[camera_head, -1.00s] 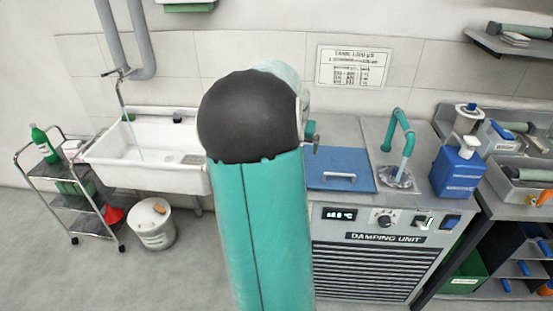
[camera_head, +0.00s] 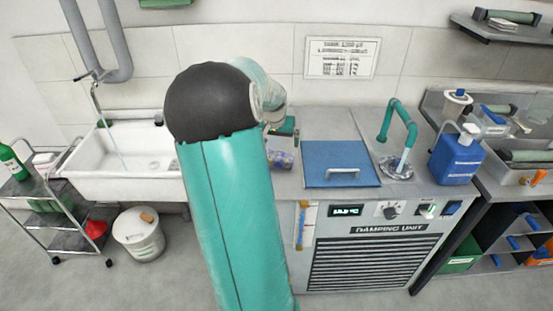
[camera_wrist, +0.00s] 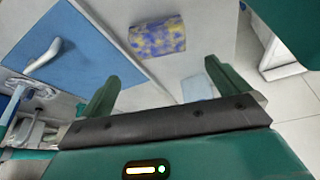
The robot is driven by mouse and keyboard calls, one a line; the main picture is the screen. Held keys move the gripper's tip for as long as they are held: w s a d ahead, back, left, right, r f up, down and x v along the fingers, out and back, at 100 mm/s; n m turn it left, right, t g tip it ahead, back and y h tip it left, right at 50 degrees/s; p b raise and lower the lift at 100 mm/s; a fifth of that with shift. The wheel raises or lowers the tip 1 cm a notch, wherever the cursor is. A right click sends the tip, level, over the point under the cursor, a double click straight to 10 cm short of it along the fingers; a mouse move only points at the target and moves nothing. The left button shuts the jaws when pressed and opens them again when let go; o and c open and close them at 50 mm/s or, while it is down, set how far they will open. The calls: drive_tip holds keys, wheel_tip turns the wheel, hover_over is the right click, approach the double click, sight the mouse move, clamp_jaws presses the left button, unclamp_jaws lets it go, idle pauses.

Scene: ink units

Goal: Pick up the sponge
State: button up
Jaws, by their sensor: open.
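A block mottled yellow and blue-purple, which looks like the sponge (camera_wrist: 157,38), lies on the grey counter in the wrist view. In the head view it shows partly (camera_head: 281,160), just right of my arm. My gripper (camera_wrist: 160,76) is open and empty. In the wrist view its two green fingers point toward the sponge, which lies beyond the fingertips, apart from them. In the head view my gripper is mostly hidden behind my arm.
A blue lid (camera_head: 341,164) with a handle lies right of the sponge. A green tap (camera_head: 400,130) and blue canister (camera_head: 456,160) stand farther right. The white sink (camera_head: 130,165) is left. A pale blue patch (camera_wrist: 197,88) shows between the fingers.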

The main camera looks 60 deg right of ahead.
sight(280, 156)
drive_tip(key=x, duration=0.6)
drive_tip(key=shift+s, duration=0.25)
drive_tip(key=x, duration=0.5)
drive_tip(key=shift+w+a+f, duration=0.1)
drive_tip(key=shift+w+a, duration=0.05)
drive_tip(key=shift+w, duration=0.05)
drive_tip(key=c, duration=0.7)
wheel_tip(280, 156, up, 10)
drive_tip(key=shift+r, duration=0.1)
drive_tip(key=o, duration=0.4)
drive_tip(key=c, duration=0.3)
